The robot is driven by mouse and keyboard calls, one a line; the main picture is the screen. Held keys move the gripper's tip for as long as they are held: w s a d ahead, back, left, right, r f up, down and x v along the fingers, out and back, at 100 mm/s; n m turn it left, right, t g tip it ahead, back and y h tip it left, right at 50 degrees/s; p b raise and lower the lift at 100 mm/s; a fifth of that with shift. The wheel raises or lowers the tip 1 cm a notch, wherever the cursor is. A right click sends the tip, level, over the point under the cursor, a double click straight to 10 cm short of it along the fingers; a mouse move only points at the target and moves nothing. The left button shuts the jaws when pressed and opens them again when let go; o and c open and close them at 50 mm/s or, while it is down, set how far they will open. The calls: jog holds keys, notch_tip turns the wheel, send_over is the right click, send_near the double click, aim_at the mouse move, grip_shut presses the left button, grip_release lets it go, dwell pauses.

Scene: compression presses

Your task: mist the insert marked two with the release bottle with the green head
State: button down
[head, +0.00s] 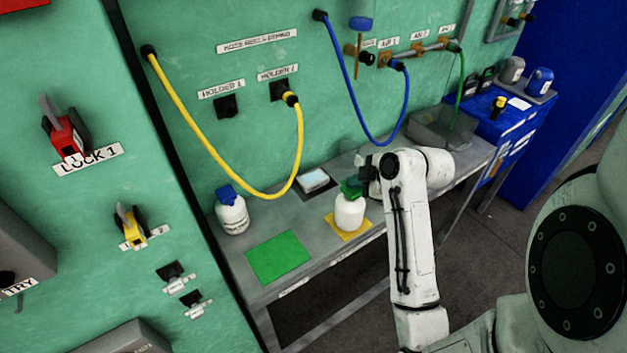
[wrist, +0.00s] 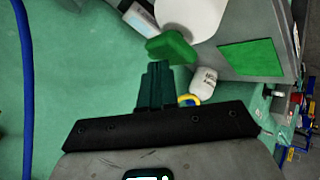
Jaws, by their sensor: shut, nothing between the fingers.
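The release bottle with the green head (head: 349,212) stands upright on a yellow mat on the grey bench. In the wrist view its green head (wrist: 172,47) is just beyond my fingertips, with its white body behind. My gripper (head: 362,177) is at the height of the green head, close beside it; I cannot tell whether they touch. In the wrist view my gripper (wrist: 157,68) has its fingers together and empty. A second white bottle (head: 232,215) with a blue head stands to the left on the bench. I cannot make out an insert marked two.
A green mat (head: 279,258) lies bare at the bench's front left. A small pale-screened device (head: 314,180) lies behind the bottles. A yellow hose (head: 299,150) hangs low over the bench. A grey bin (head: 440,130) stands at its right end, near a blue cabinet (head: 510,125).

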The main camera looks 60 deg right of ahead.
aim_at(355, 191)
jog(key=shift+f, duration=0.2)
dwell(0.5)
jog(key=shift+f+b, duration=0.3)
jog(key=shift+r, duration=0.1)
jog(key=shift+r+p, duration=0.35)
jog(key=shift+p, duration=0.15)
notch_tip(355, 191, up, 6)
jog(key=p, duration=0.5)
jog(key=shift+r, duration=0.1)
dwell(2.6)
